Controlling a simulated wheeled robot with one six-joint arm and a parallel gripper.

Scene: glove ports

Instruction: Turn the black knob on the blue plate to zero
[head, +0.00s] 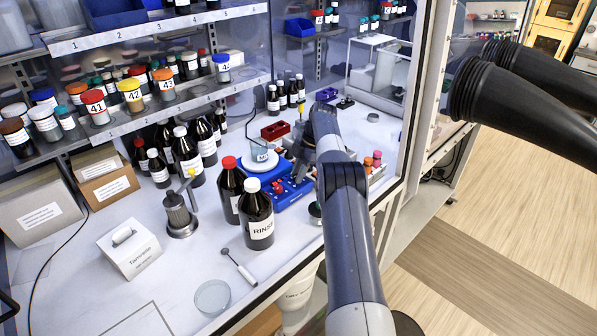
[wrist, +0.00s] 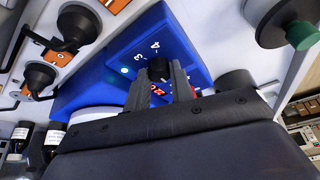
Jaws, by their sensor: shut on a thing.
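The blue plate (head: 291,196) stands on the white bench, its near side partly behind my arm. In the wrist view the blue plate (wrist: 133,50) shows a black knob (wrist: 158,66) with the white numbers 3 and 4 beside it. My gripper (wrist: 160,78) has a finger on each side of the knob and is shut on it. Red display digits (wrist: 157,89) show partly between the fingers. A pointer mark on the knob is too small to read. In the head view my gripper (head: 302,150) is over the plate's right part, and the knob is hidden.
A labelled beaker (head: 262,156) sits on the plate's white round top (head: 258,169). A RINSE bottle (head: 257,222) and a red-capped bottle (head: 230,190) stand close to its left. A red rack (head: 275,131) stands behind. The front bench is mostly clear around a glass dish (head: 212,298).

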